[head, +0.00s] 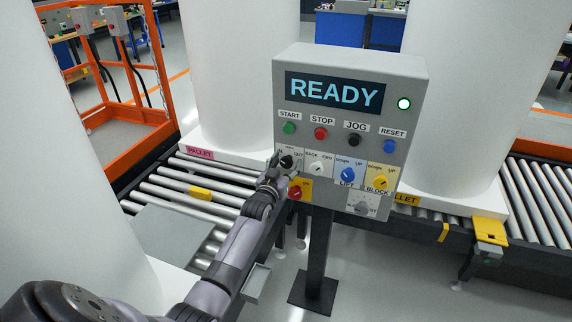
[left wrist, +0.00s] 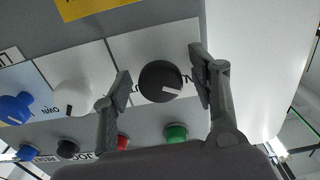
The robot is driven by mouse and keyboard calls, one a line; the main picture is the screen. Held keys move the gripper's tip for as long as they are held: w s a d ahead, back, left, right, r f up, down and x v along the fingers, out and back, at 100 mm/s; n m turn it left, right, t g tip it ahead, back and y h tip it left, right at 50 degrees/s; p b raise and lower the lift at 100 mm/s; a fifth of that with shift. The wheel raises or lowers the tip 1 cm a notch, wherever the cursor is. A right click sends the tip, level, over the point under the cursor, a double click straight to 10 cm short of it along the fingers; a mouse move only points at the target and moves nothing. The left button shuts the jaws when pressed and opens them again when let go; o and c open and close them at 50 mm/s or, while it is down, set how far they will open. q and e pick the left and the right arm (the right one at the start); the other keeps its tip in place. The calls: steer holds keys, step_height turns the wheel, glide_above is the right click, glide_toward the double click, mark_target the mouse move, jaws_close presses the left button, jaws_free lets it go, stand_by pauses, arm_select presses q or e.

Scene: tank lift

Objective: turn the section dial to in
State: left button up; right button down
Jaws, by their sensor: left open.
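The section dial (head: 287,161) is the black knob at the left of the panel's dial row, with OUT at its upper right and a partly hidden label at its upper left. My left gripper (head: 283,167) is at this dial. In the left wrist view, the black dial (left wrist: 158,77) lies between the two open fingers of my left gripper (left wrist: 160,66), with gaps on both sides. Its white mark points right and slightly down there; that view is upside down, so this is the panel's left, slightly upward. My right gripper is out of view.
The grey panel (head: 350,62) shows READY, with a lit green lamp (head: 404,104). The white BACK/FWD dial (head: 317,168) is close beside the section dial. Roller conveyors (head: 180,190) and large white tanks stand around.

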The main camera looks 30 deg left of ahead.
arm_select(q)
steer(key=v, duration=1.2)
stand_by(0.4)
steer(key=s+d+f+m+g+h, duration=0.1)
steer(key=s+d+f+g, duration=0.25)
steer(key=f, duration=0.85)
steer(key=s+d+f+g+h, duration=0.1)
steer(key=s+d+f+g, duration=0.3)
steer(key=f, duration=0.7)
steer(key=s+d+f+m+h, duration=0.15)
steer(key=s+f, duration=0.45)
steer(key=f, duration=0.6)
steer(key=s+d+f+m+g, duration=0.1)
steer(key=s+f, duration=0.5)
steer(key=s, duration=0.6)
steer(key=s+d+f+g, duration=0.4)
steer(key=s+f, duration=0.3)
steer(key=s, duration=0.5)
steer(key=s+d+f+m+g, duration=0.1)
steer(key=s+f+g, duration=0.3)
steer(key=s, duration=0.8)
step_height(320, 180, down, 3)
steer(key=shift+s+d+r+m+h, duration=0.2)
steer(key=shift+s+d+m+h, duration=0.2)
steer(key=shift+d, duration=0.35)
